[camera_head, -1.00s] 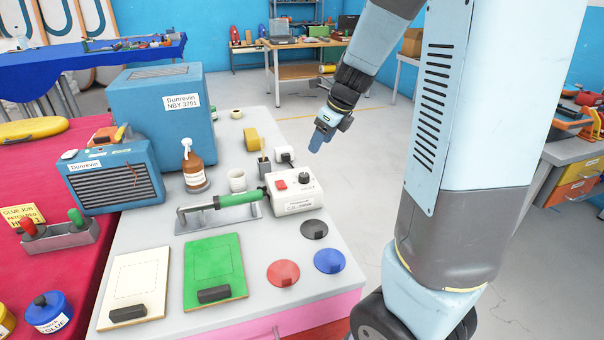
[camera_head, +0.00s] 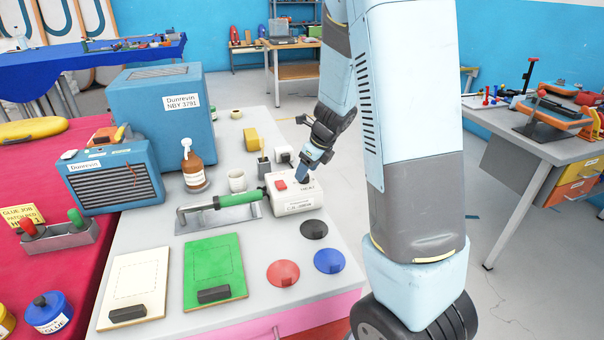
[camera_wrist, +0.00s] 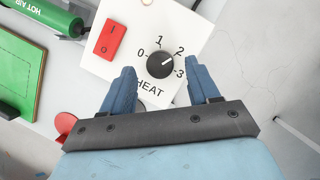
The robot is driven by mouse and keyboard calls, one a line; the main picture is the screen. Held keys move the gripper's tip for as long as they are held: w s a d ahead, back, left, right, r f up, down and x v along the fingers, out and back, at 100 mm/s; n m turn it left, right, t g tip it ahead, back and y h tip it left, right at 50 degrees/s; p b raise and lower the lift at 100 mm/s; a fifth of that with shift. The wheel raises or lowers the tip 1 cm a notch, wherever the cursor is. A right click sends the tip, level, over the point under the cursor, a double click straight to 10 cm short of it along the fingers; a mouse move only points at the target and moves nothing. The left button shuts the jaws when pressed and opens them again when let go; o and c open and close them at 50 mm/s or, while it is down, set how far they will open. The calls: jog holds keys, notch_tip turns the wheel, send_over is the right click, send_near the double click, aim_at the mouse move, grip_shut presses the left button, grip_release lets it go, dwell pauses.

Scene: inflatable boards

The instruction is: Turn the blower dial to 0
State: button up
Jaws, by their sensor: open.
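The white blower control box (camera_head: 290,208) sits near the right edge of the grey table. Its black round dial (camera_wrist: 160,66) shows in the wrist view, with numbers 0 to 3 around it and HEAT printed below. The dial's white mark appears to point toward 2. A red rocker switch (camera_wrist: 110,39) is left of the dial. My gripper (camera_wrist: 162,73) is open, with a blue finger on each side of the dial and clear space between each finger and the knob. In the head view my gripper (camera_head: 301,178) hides the dial.
A green-handled hot air tool (camera_head: 228,201) rests on a metal stand left of the box. A white cup (camera_head: 237,180), brown bottle (camera_head: 193,168) and yellow block (camera_head: 250,138) stand behind. Black, red and blue discs (camera_head: 329,261) lie in front.

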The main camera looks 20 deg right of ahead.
jog(key=shift+x, duration=1.1)
